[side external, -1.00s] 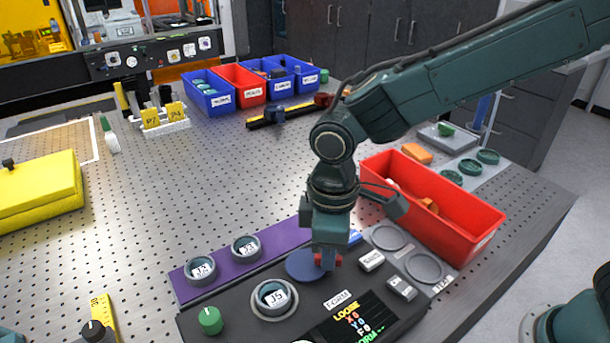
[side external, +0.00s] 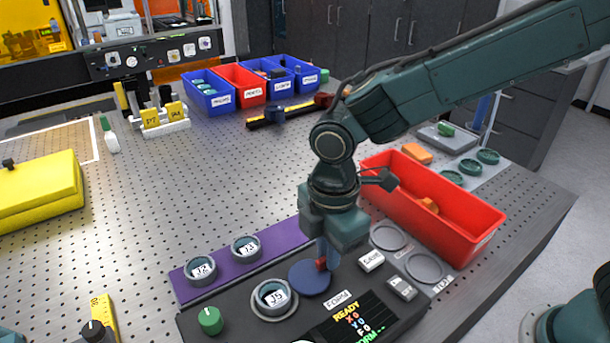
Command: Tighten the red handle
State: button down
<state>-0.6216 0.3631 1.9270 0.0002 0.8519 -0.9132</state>
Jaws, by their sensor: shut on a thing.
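The red handle (side external: 321,264) shows as a small red piece at the tip of my gripper (side external: 325,256). It sits over a round dark blue disc (side external: 308,279) on the black console. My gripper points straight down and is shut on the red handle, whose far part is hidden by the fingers. The console's display (side external: 352,318) reads READY, with several coloured lines below it.
A ring holder marked J5 (side external: 273,297) and a green knob (side external: 210,320) sit left of the disc. Rings J2 and J3 stand on a purple strip (side external: 222,262). Empty round recesses (side external: 424,267) and a red bin (side external: 462,220) lie to the right.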

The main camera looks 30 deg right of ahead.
dwell(0.3)
jog(key=c, duration=1.5)
grip_release()
jog(key=shift+o, duration=0.2)
jog(key=shift+r, duration=0.15)
notch_tip(320, 180, up, 14)
jog(key=shift+f, duration=0.2)
jog(key=s+d+r+m+t, duration=0.1)
jog(key=s+d+r+m, duration=0.2)
jog(key=d, duration=0.4)
jog(key=s+d+m+t, duration=0.1)
jog(key=s+d+m, duration=0.2)
jog(key=d+m, duration=0.35)
jog(key=s+d+f+m+t, duration=0.3)
jog(key=s+d+m, duration=0.5)
jog(key=s+d, duration=0.1)
jog(key=shift+s+d+f+t, duration=0.15)
jog(key=shift+s+d+t, duration=0.2)
jog(key=shift+d, duration=0.4)
